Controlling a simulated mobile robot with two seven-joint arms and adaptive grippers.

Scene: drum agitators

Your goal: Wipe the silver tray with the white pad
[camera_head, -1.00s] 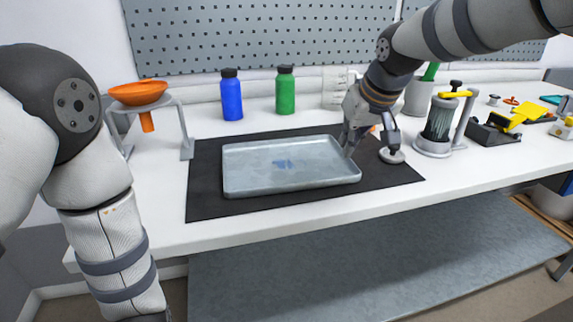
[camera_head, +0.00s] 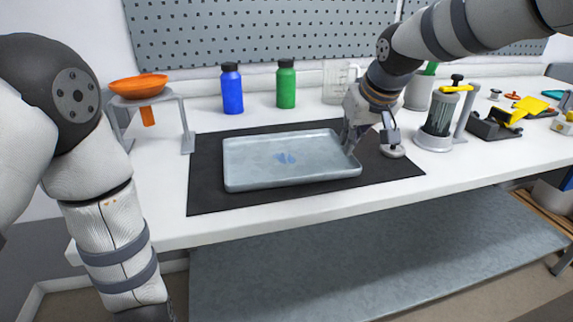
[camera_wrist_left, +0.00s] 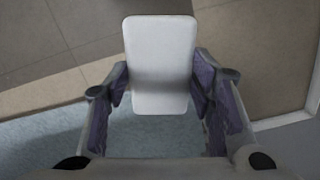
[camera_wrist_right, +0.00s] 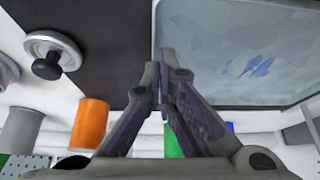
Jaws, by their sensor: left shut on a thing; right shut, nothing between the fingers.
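The silver tray (camera_head: 330,172) lies on a black mat, with a blue smear (camera_head: 285,158) on its middle. The tray and smear also show in the right wrist view (camera_wrist_right: 235,92). My right gripper (camera_head: 347,150) is shut and empty at the tray's right end, fingertips close to the rim; I cannot tell if they touch. It also shows in the right wrist view (camera_wrist_right: 163,75). My left gripper (camera_wrist_left: 161,84) is shut on the white pad (camera_wrist_left: 160,45), a rounded rectangle seen over the floor. In the head view, the left gripper and pad are out of frame.
A round silver-rimmed piece with a black knob (camera_head: 393,151) sits on the mat (camera_head: 215,195) right of the tray. Blue (camera_head: 231,92) and green (camera_head: 286,88) bottles stand behind.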

